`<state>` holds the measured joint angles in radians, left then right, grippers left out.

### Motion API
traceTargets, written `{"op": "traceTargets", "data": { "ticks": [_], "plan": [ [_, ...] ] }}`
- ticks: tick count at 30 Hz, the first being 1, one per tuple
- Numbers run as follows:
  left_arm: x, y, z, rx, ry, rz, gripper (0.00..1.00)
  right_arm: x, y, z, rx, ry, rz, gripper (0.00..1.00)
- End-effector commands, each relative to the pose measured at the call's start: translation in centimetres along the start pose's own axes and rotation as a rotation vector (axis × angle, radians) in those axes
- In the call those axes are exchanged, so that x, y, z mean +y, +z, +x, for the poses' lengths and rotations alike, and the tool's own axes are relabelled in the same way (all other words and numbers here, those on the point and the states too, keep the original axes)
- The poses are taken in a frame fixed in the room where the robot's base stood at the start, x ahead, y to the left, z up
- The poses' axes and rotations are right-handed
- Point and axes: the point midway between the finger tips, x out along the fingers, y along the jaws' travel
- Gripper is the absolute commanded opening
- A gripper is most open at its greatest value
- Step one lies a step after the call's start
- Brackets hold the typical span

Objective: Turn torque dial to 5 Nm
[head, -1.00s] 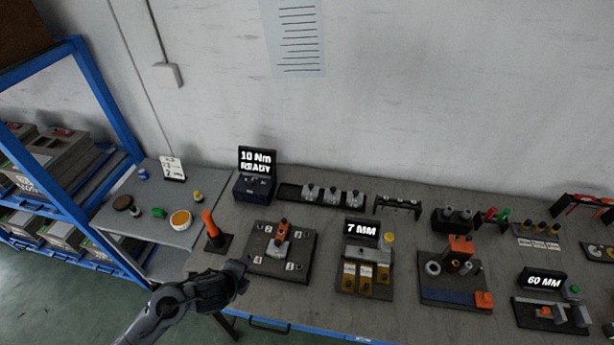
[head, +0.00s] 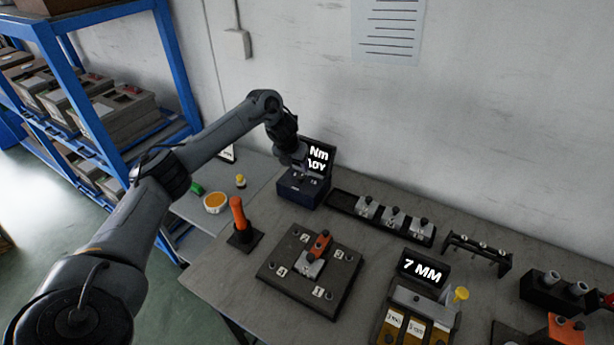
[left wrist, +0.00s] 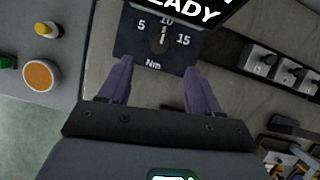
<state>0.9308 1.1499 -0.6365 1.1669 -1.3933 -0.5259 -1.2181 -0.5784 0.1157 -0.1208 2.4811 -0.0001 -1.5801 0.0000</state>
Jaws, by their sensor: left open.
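The torque unit is a dark blue box (head: 300,193) with a black display (head: 320,160) at the back of the bench. My left gripper covers part of the display in the head view; "Nm" and part of a second line show. In the left wrist view the torque dial (left wrist: 158,41) sits on a panel marked 5, 10 and 15 Nm, its pointer towards the 10. My left gripper (left wrist: 158,78) is open, its two fingers apart and empty, short of the dial on either side of its line. It also shows in the head view (head: 298,165) above the box. My right gripper is out of view.
An orange-handled tool (head: 238,215) stands upright left of a dark plate fixture (head: 310,268). A black tray of metal parts (head: 345,203) lies close to the unit's right. A "7 MM" station (head: 422,268) stands further right. Blue shelving (head: 90,110) is at the left.

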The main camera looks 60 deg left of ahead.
Motion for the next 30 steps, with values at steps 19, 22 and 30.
{"op": "traceTargets", "data": {
  "ticks": [19, 22, 30],
  "plan": [
    [-0.1, 0.0, 8.3, -0.001, 0.0, -0.001, 0.63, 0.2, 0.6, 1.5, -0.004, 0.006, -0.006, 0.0],
    [-0.1, 0.0, 8.6, -0.001, 0.001, -0.001, 0.63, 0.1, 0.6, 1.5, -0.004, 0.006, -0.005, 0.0],
    [-0.1, 0.0, 8.6, -0.002, 0.001, 0.0, 0.6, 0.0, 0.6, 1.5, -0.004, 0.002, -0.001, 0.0]
  ]
}}
